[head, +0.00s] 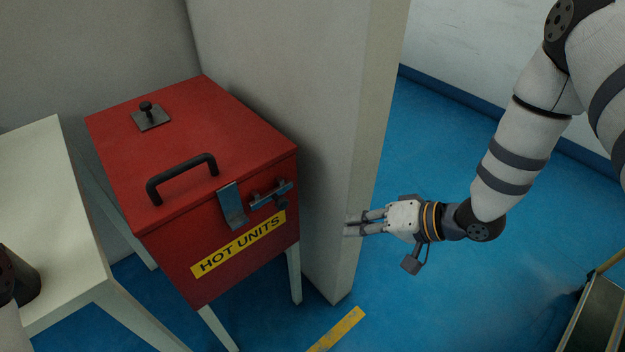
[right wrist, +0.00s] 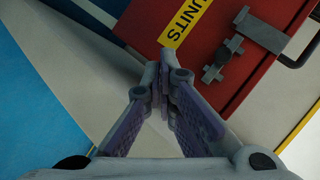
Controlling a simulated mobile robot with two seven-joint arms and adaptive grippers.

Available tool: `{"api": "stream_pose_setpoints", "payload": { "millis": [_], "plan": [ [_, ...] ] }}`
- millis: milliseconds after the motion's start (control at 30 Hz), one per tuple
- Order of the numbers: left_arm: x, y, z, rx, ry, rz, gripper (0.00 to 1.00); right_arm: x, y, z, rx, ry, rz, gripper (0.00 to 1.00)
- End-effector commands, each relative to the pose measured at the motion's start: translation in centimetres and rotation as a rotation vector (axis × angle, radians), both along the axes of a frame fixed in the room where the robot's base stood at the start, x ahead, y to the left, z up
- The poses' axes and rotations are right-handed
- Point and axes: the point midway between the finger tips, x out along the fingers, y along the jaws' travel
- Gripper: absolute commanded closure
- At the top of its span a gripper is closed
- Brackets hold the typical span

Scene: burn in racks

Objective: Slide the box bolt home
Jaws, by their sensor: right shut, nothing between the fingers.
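The red box (head: 205,175) stands on pale legs with its lid down. A grey box bolt (head: 270,195) is mounted on its front, above the yellow HOT UNITS label (head: 238,245). A grey hasp plate (head: 233,207) hangs from the lid just left of the bolt. The bolt's near end is close to the plate; I cannot tell if they touch. My right gripper (head: 352,225) is shut and empty, right of the box and apart from it. In the right wrist view, the bolt (right wrist: 222,58) lies beyond the shut fingertips (right wrist: 172,68). My left gripper is not in view.
A pale wall end (head: 345,150) stands close behind and right of the box. A white table (head: 40,180) is at the left. The lid carries a black handle (head: 182,177) and a knob (head: 148,110). Blue floor is open at the right; a cart (head: 600,315) is at the right edge.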

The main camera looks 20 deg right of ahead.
Motion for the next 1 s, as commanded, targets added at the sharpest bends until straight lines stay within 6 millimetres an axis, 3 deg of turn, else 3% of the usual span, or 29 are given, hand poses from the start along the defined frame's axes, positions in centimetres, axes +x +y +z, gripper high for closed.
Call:
{"api": "stream_pose_setpoints", "payload": {
  "millis": [33, 100, 200, 300, 733, 1000],
  "plan": [
    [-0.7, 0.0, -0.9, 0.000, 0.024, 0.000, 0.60, 1.9, -1.1, 1.5, 0.069, -0.051, 0.005, 1.00],
    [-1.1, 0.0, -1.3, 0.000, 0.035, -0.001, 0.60, 3.5, -2.1, 4.2, 0.154, -0.102, 0.036, 1.00],
    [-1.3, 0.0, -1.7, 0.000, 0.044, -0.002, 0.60, 4.2, -3.3, 6.8, 0.227, -0.133, 0.081, 1.00],
    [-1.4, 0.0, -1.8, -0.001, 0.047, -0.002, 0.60, 4.2, -3.9, 8.0, 0.262, -0.139, 0.109, 1.00],
    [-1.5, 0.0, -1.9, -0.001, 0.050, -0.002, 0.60, 4.5, -3.4, 8.1, 0.271, -0.137, 0.121, 1.00],
    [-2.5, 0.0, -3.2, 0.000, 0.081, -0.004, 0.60, 7.5, 0.5, 6.1, 0.270, -0.132, 0.121, 1.00]
  ]
}}
